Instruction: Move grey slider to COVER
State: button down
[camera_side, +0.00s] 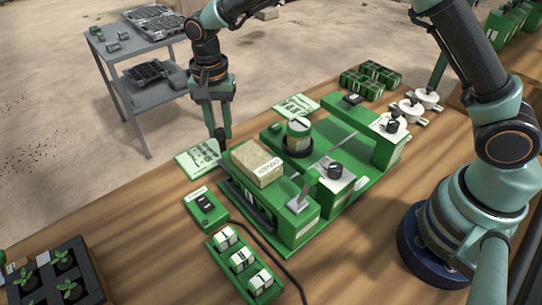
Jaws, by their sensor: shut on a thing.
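My gripper (221,138) points down at the back left corner of the green seeder (280,222), beside the tan block (257,162) with a white label. Its dark fingers are shut on the grey slider, which is mostly hidden by the fingers and the block, so its exact position cannot be told. The lettering on the seeder is too small to read, and I cannot make out the COVER mark. A small grey plate (301,197) sits on the seeder's near end, well apart from my gripper.
A green control box (206,206) with a black switch and a green tray (222,262) of white packets lie in front. Seedlings in a black tray (62,272) stand at lower left. Green-and-white cards (199,157) lie behind. A grey cart (150,60) stands beyond the table.

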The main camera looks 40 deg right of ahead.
jog(key=shift+a+r, duration=0.1)
jog(key=shift+a, duration=0.25)
jog(key=c, duration=0.6)
grip_release()
jog(key=shift+d, duration=0.1)
notch_tip(320, 180, up, 12)
